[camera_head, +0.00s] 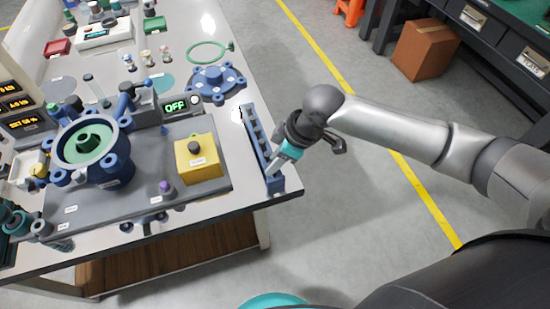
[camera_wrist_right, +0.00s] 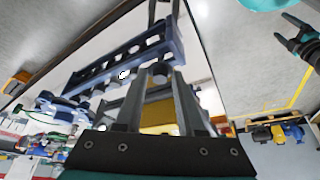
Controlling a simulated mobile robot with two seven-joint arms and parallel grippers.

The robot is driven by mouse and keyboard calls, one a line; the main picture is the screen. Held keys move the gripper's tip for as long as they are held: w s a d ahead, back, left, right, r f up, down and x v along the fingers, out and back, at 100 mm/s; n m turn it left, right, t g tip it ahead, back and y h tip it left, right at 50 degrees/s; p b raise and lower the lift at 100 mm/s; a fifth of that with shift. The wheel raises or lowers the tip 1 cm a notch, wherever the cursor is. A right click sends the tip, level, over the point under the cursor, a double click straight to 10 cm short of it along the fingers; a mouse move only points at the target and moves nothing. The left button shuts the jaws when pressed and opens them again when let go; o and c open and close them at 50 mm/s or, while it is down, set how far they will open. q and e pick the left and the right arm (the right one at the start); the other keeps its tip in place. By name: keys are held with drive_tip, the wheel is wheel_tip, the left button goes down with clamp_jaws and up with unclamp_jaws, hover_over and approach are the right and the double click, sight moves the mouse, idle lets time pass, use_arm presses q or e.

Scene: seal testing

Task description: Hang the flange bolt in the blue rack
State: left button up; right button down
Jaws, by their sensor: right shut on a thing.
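The blue rack (camera_head: 250,135) is a long slotted bar along the right edge of the table. It shows in the right wrist view (camera_wrist_right: 92,72) to the upper left of my fingers. My right gripper (camera_head: 275,167) is at the rack's near end. In its wrist view the fingers (camera_wrist_right: 158,82) are shut on a small grey round piece (camera_wrist_right: 160,70), apparently the flange bolt. Most of it is hidden, and I cannot tell whether it touches the rack. A dark, teal-marked gripper, apparently my left (camera_wrist_right: 300,40), shows small at the wrist view's upper right.
A yellow box (camera_head: 197,158) and a blue flanged housing (camera_head: 95,150) stand on a grey plate left of the rack. A blue flange (camera_head: 215,82) lies behind it. Beyond the table's right edge is open floor with a yellow line (camera_head: 405,165).

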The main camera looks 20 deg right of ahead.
use_arm(q)
drive_tip(key=shift+a, duration=0.3)
use_arm(e)
drive_tip(key=shift+f, duration=0.35)
use_arm(q)
drive_tip(key=shift+r, duration=0.1)
use_arm(e)
drive_tip(key=shift+f, duration=0.3)
drive_tip(key=shift+c, duration=2.4)
unclamp_jaws()
drive_tip(key=shift+f, duration=0.1)
use_arm(q)
drive_tip(key=shift+d, duration=0.3)
use_arm(e)
drive_tip(key=shift+o, duration=0.2)
drive_tip(key=shift+s+a, duration=0.1)
